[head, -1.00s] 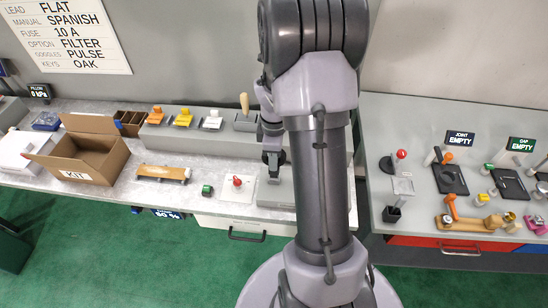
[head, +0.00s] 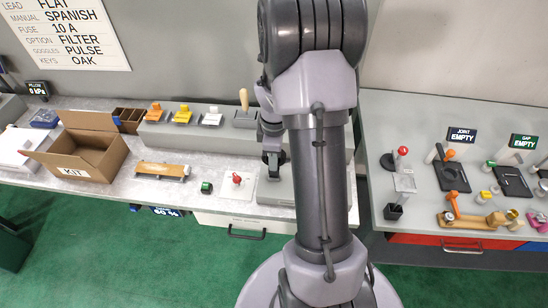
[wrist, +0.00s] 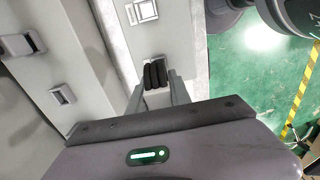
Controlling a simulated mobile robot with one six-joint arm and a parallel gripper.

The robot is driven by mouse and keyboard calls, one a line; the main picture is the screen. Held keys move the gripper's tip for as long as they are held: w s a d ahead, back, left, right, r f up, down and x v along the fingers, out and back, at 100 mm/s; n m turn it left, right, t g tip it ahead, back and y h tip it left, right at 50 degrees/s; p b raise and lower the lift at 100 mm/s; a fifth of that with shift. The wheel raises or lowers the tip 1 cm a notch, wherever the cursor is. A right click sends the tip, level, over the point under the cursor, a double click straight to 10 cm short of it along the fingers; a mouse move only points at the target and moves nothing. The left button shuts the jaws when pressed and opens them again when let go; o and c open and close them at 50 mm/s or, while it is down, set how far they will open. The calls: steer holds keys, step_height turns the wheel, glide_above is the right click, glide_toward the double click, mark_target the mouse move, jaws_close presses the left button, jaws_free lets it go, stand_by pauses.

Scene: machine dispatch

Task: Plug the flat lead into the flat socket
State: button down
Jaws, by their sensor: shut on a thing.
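My gripper (wrist: 157,92) is shut on a small pale block with black ridges (wrist: 155,74), probably the lead's plug; its shape is mostly hidden between the fingers. In the head view my gripper (head: 272,163) hangs low over a grey box (head: 276,190) at the front of the bench. In the wrist view a light square fitting, probably a socket (wrist: 144,11), is ahead of the held thing and apart from it. Two more square fittings show on the grey surfaces to the left, one nearer (wrist: 62,95) and one farther (wrist: 21,45). I cannot tell which is flat.
A grey riser (head: 165,133) behind carries orange, yellow and white pieces and a wooden-handled lever (head: 244,101). Left of the grey box are a red-knobbed piece (head: 237,179), a small green piece (head: 206,187) and an open carton (head: 78,158). A second bench (head: 400,120) stands at right.

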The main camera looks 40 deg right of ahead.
steer(key=shift+f, duration=0.3)
steer(key=c, duration=0.7)
jaws_free()
steer(key=shift+r, duration=0.1)
steer(key=shift+r+p, duration=2.4)
steer(key=shift+r, duration=0.6)
